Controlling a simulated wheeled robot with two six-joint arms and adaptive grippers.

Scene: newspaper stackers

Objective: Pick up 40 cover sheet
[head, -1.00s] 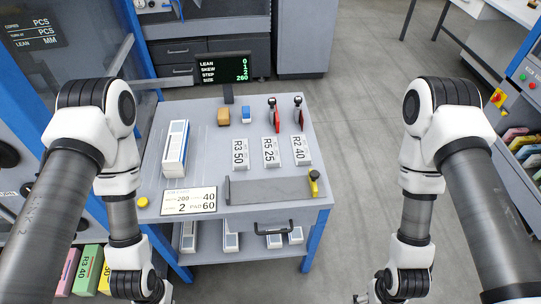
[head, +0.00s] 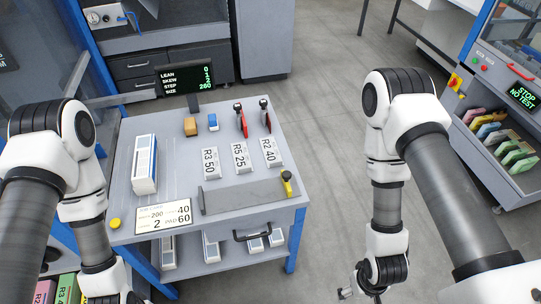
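A job card (head: 163,217) at the cart's front left shows 200, 40, 2 and 60. Coloured labelled pieces, one green (head: 67,290), are cut off at the lower left. I cannot tell which thing is the 40 cover sheet. My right gripper (head: 347,292) is partly in view at the bottom, right of the cart and apart from it; its opening is unclear. My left gripper is out of view.
A rack with several coloured stacks (head: 490,130) is at the right. Floor (head: 325,130) between is clear.

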